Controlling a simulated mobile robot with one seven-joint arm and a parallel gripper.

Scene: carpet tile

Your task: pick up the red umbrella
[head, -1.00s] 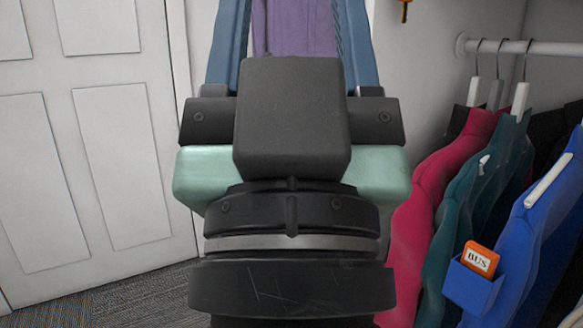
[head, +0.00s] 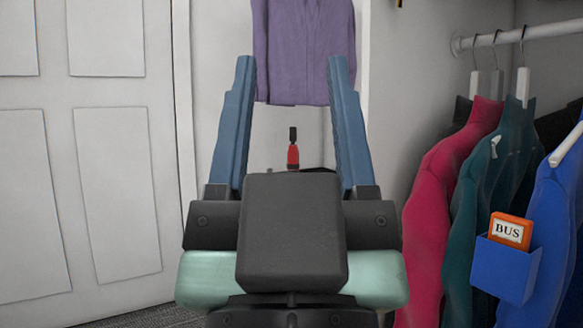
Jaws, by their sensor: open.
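The red umbrella (head: 293,157) shows in the head view as a short red piece with a dark upright handle on top. It stands upright against the pale wall, and its lower part is hidden behind my gripper. My gripper (head: 291,65) is open and empty, with its two blue fingers pointing forward and wide apart. The umbrella shows in the gap between the fingers and appears to be beyond them. I cannot tell how far off it is.
A purple garment (head: 303,50) hangs at the back, above the umbrella. Several garments hang from a rail at the right, among them a red one (head: 452,175) and a blue one with an orange BUS card (head: 511,231). A white panelled door (head: 110,180) fills the left.

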